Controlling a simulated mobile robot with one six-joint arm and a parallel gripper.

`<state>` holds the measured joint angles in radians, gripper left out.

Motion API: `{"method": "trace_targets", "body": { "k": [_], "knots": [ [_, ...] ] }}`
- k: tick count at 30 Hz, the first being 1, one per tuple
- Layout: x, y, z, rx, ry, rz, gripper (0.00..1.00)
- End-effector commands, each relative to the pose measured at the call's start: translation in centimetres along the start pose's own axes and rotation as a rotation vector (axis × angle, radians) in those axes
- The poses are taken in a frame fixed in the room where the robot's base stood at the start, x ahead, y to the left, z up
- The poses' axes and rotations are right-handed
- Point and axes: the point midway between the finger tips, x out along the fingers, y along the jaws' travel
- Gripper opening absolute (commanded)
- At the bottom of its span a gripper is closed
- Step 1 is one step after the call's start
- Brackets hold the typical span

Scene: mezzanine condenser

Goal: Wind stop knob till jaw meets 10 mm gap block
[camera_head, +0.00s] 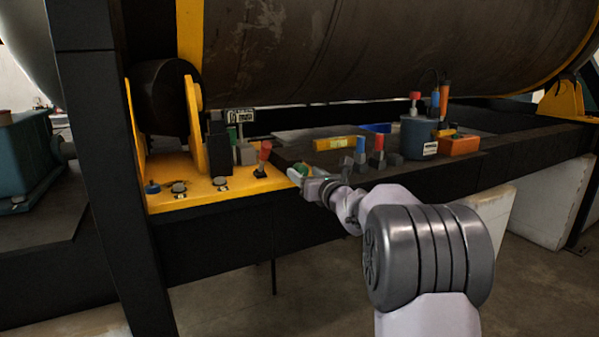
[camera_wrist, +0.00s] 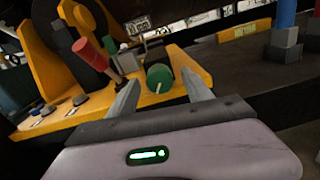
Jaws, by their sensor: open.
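A round green knob (camera_wrist: 159,75) with a pale line on its face shows between the fingers of my gripper (camera_wrist: 160,80) in the wrist view. My gripper is open, with one finger on each side of the knob; I cannot tell whether either finger touches it. In the head view the knob (camera_head: 303,169) is small at the tip of my gripper (camera_head: 298,176). A green piece (camera_wrist: 110,45) stands farther back, beside the yellow bracket. I cannot make out the jaw or a gap at the block.
A red-handled lever (camera_head: 264,152) stands left of the knob on the yellow bracket (camera_head: 180,167). To the right, the dark bench holds a yellow labelled bar (camera_head: 329,143), blue and red-topped posts, a grey pot (camera_head: 419,138) and an orange box (camera_head: 459,145). A large cylinder hangs above.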

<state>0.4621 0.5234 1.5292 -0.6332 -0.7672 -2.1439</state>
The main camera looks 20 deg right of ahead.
Motion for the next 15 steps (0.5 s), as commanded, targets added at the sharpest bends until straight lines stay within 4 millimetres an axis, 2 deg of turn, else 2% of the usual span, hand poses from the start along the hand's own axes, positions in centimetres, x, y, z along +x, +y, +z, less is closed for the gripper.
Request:
{"method": "trace_targets", "body": {
  "k": [3,6,15],
  "knots": [
    [1.9,0.0,0.0,0.001,0.0,0.001,0.59],
    [2.8,0.0,0.0,0.001,0.0,0.0,0.59],
    [3.1,0.0,0.0,0.001,0.0,0.0,0.59]
  ]
}}
